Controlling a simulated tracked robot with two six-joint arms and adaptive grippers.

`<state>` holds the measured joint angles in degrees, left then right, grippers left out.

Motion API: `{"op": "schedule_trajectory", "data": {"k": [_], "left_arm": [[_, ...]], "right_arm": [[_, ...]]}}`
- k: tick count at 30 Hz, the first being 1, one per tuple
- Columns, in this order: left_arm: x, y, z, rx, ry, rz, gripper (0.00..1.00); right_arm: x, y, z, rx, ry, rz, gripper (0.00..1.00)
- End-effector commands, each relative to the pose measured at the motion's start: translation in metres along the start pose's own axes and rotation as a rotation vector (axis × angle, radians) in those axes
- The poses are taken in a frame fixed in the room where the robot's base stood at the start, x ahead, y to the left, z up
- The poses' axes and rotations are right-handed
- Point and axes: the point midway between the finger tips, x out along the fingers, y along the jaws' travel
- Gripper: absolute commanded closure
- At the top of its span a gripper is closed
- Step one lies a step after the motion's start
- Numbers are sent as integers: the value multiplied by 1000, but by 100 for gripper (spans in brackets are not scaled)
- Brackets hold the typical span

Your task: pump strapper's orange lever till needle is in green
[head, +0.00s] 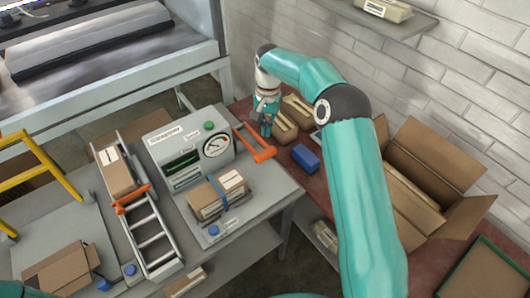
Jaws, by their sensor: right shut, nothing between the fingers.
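The gauge's dark needle is too small to read against any green zone. The orange lever (262,154) sticks out from the strapper's right side. A carton with a blue strap (217,194) lies in front of the strapper. My left gripper is not in view.
A blue box (306,158) and brown packages (297,112) lie on the reddish bench right of the lever. A large open carton (435,165) stands farther right. A roller track (148,232) with a carton (118,177) lies left of the strapper.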

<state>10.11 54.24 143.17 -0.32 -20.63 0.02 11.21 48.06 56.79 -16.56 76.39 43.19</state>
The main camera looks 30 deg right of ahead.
Motion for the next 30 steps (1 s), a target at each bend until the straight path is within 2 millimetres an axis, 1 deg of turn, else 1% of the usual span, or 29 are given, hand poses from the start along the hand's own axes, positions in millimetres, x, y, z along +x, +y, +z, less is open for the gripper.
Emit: {"op": "schedule_trajectory", "data": {"k": [1, 9, 15, 19, 30], "left_arm": [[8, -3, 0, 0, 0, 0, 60], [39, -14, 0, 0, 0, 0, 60], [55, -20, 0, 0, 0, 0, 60], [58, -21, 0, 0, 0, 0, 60], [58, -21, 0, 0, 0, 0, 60]], "right_arm": [[9, 0, 0, 0, 0, 0, 100], [42, 0, -1, 0, 1, -1, 100], [60, 0, 0, -1, 0, -1, 100], [63, 0, 0, -1, 1, -1, 100], [63, 0, 0, 0, 0, 0, 100]]}}
